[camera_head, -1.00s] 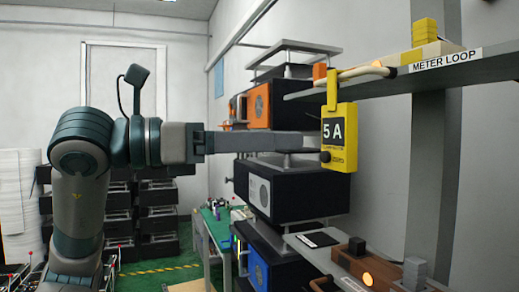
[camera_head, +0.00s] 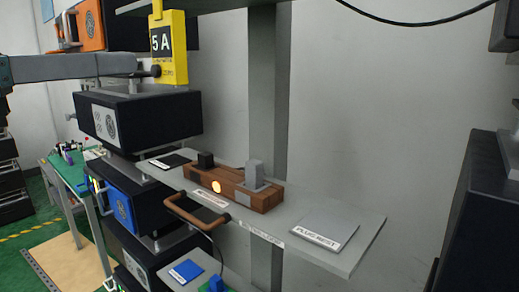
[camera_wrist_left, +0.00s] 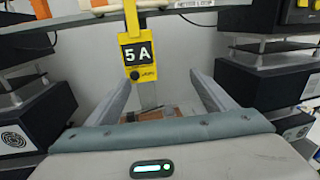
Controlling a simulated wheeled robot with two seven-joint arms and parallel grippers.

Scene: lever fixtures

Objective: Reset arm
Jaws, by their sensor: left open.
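A yellow meter marked "5 A" (camera_head: 169,48) hangs from the upper shelf, and it also shows in the left wrist view (camera_wrist_left: 138,55). It has a small black knob near its lower edge. My left gripper (camera_head: 135,67) reaches in from the left, close to that knob; whether they touch cannot be told. In the left wrist view its two fingers (camera_wrist_left: 167,88) are spread apart with nothing between them, and the meter shows ahead of them. A brown block (camera_head: 232,188) with a lit orange lamp, a black knob and a grey block sits on the lower shelf. My right gripper is out of view.
The grey lower shelf (camera_head: 345,250) carries a plate labelled "PLUG REST" (camera_head: 325,230) and a brown handle (camera_head: 197,212) at its front edge. Black instrument boxes (camera_head: 140,115) are stacked at the left. A black cabinet (camera_head: 485,220) stands at the right. A cable hangs at the top.

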